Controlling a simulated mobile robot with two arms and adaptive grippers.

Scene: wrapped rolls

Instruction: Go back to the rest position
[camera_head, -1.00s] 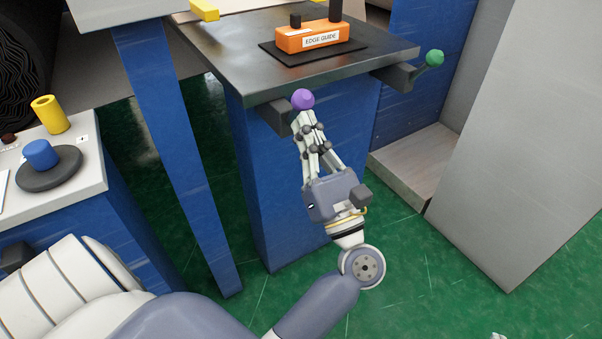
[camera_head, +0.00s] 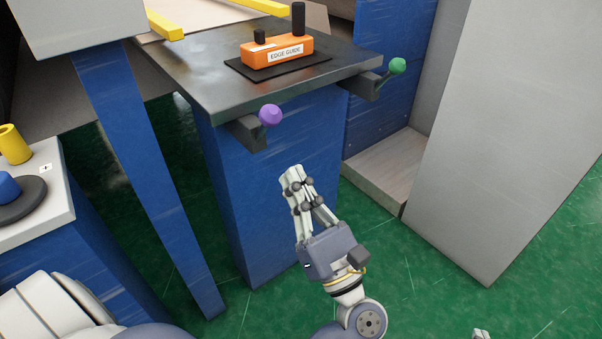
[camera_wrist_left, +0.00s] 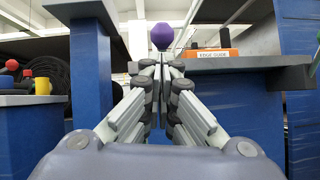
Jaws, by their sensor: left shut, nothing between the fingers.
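My left gripper (camera_head: 294,174) is shut and empty. In the head view it stands in front of the blue pedestal (camera_head: 270,190), below and apart from the purple knob (camera_head: 270,115). In the left wrist view the closed fingertips (camera_wrist_left: 162,66) show at the centre, with the purple knob (camera_wrist_left: 162,36) beyond and above them. In the head view only a small pale piece at the bottom edge, right of centre, might belong to my right arm; no right gripper can be made out.
An orange edge guide block (camera_head: 277,52) sits on a black mat on the dark metal tabletop (camera_head: 200,85). A green knob (camera_head: 397,65) sticks out at the table's right. A grey cabinet (camera_head: 480,140) stands right. A white-topped stand (camera_head: 50,205) is left. Green floor (camera_head: 420,270) lies open.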

